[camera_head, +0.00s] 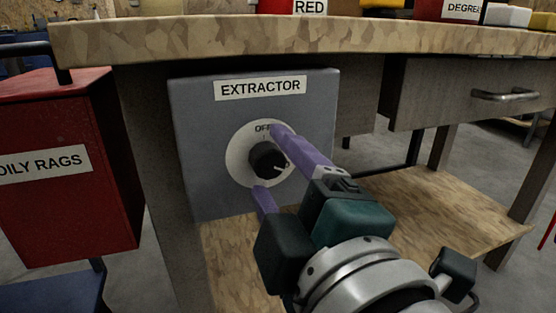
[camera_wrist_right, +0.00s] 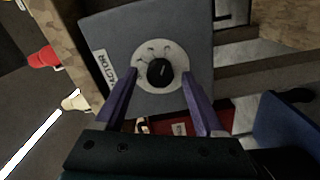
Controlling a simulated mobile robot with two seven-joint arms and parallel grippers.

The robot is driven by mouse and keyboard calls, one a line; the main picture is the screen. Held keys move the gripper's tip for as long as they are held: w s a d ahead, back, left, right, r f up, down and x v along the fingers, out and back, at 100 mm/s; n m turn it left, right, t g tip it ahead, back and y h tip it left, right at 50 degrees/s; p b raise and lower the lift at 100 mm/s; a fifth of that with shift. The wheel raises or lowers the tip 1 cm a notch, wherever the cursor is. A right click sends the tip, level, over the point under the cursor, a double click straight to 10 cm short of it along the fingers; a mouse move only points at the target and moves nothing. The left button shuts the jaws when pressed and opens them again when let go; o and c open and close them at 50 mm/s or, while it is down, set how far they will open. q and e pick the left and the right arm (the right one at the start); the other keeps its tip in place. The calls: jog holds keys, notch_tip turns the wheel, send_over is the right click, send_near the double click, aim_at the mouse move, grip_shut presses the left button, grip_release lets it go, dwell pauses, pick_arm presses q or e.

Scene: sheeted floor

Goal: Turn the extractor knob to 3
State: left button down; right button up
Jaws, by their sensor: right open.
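The extractor panel (camera_head: 190,140) is a grey box labelled EXTRACTOR, mounted under the workbench. Its black knob (camera_head: 265,158) sits on a round white dial (camera_head: 240,170) with OFF marked at the top. The other dial marks are too small or hidden to read in the head view. My right gripper (camera_head: 271,160) is open in front of the dial, its purple fingers on either side of the knob. In the right wrist view the knob (camera_wrist_right: 160,72) lies beyond and between the open fingertips, with nothing held. I cannot tell whether a finger touches it. My left gripper is out of view.
The workbench top (camera_head: 290,42) overhangs the panel. A red OILY RAGS bin (camera_head: 70,200) stands at the left. A drawer with a metal handle (camera_head: 505,96) is at the right, above a lower wooden shelf (camera_head: 440,210).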

jog(key=v, duration=0.9)
jog(key=shift+s+p, duration=0.3)
jog(key=shift+s, duration=0.05)
jog(key=shift+d+r, duration=0.15)
jog(key=s+d+r+m+g+h+p, duration=0.3)
jog(key=d+r+m+g+p, duration=0.35)
jog(key=r+p, duration=0.95)
jog(key=s+d+r+m+g+h+p, duration=0.3)
jog(key=d+r+m+p, duration=0.55)
jog(key=p, duration=1.25)
jog(key=s+r+m+g+p, duration=0.1)
jog(key=s+r+g+p, duration=0.4)
jog(key=r+p, duration=0.9)
jog(key=w+r+p+v, duration=0.1)
jog(key=w+p+v, duration=0.2)
jog(key=p+v, duration=1.2)
jog(key=w+d+p+v, duration=0.1)
jog(key=w+p+v, duration=0.3)
jog(key=p+v, duration=1.2)
jog(key=shift+s+r+t+y+p, duration=0.35)
jog(key=shift+r+t+p, duration=0.15)
jog(key=shift+p, duration=0.45)
